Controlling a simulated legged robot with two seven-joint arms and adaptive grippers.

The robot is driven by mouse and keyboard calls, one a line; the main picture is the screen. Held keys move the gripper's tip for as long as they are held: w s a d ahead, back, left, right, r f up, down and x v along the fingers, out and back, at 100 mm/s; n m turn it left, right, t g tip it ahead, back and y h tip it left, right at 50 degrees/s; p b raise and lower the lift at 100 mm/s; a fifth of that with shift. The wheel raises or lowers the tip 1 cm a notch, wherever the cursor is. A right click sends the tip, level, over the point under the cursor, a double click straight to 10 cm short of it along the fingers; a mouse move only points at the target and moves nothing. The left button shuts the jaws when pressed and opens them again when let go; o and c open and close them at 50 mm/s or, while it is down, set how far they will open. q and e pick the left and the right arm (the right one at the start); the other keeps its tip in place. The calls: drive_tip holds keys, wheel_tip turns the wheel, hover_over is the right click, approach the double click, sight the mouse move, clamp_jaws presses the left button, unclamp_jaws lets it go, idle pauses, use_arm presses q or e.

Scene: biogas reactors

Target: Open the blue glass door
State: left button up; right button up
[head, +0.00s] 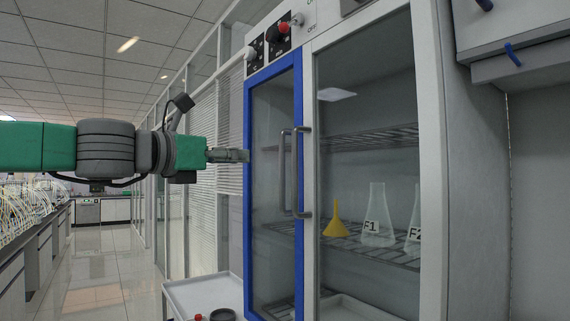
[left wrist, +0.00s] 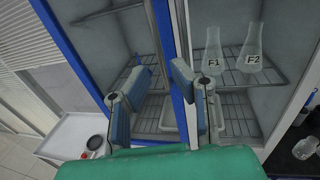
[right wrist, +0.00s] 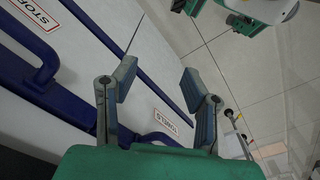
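The blue glass door (head: 248,200) is a tall blue-framed pane on the left half of the cabinet and looks closed. Its grey vertical handle (head: 286,172) is by its right edge. My left gripper (head: 245,155) is in front of the door's left part, left of the handle in the head view. In the left wrist view the left gripper (left wrist: 163,95) is open, with the door's right blue frame (left wrist: 163,35) beyond the gap between its fingers. I see no grip on the handle. My right gripper (right wrist: 158,85) is open and empty.
A second glass door with its own handle (head: 307,175) is beside the blue one; behind it are a yellow funnel (head: 336,224) and flasks (head: 378,215). A white cart (head: 190,292) stands below left. White fronts with blue handles (right wrist: 45,60) are near my right gripper.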

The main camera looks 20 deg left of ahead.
use_arm(q)
approach(280, 161)
drive_tip(key=w, duration=0.2)
drive_tip(key=x, duration=0.6)
drive_tip(key=d+p+x, duration=0.1)
drive_tip(key=x, duration=0.2)
drive_tip(key=shift+s+d, duration=0.15)
drive_tip(key=shift+s, duration=0.15)
drive_tip(key=shift+w, duration=0.1)
drive_tip(key=shift+a+f, duration=0.1)
drive_tip(key=shift+a, duration=0.5)
drive_tip(key=c, duration=0.4)
drive_tip(key=shift+d, duration=0.35)
clamp_jaws()
